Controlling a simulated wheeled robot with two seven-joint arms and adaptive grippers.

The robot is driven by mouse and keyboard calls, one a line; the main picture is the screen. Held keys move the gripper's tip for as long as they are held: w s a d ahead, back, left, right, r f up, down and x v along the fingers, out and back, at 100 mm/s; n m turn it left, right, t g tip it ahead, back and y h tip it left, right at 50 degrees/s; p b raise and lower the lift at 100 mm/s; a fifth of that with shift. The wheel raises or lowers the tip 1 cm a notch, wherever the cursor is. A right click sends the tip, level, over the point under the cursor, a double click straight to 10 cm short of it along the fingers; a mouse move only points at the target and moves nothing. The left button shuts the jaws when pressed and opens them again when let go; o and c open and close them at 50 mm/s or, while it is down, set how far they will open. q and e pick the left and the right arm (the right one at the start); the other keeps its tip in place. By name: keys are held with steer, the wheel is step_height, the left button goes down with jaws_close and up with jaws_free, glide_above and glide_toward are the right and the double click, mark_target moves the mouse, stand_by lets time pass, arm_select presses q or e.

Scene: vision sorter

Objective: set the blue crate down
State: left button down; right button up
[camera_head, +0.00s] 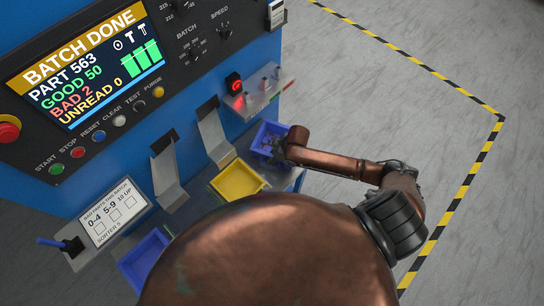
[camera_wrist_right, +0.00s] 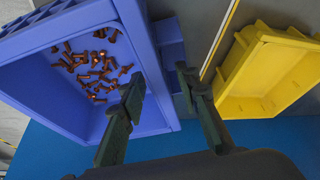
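A blue crate (camera_head: 259,134) is at the right end of the machine's front ledge. In the right wrist view the blue crate (camera_wrist_right: 50,98) holds several copper-coloured bolts. My right gripper (camera_wrist_right: 158,77) has its fingers apart, one on the inner side of the crate's near wall and the other outside it. A gap shows between the outer finger and the wall. In the head view my right gripper (camera_head: 279,149) is at the crate's right side and its fingers are too small to read. Whether the crate's base touches the ledge is hidden. My left gripper is not in view.
A yellow crate (camera_head: 238,181) stands to the left of the blue crate and shows in the wrist view (camera_wrist_right: 268,72). Another blue crate (camera_head: 146,256) is further left. Metal chutes (camera_head: 214,137) and a small shelf with a red-lit button (camera_head: 236,84) jut out nearby. Floor at right is clear.

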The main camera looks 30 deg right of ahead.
steer(key=p+v, duration=0.1)
steer(key=v, duration=1)
steer(key=shift+s+d+r, duration=0.1)
steer(key=shift+r, duration=0.2)
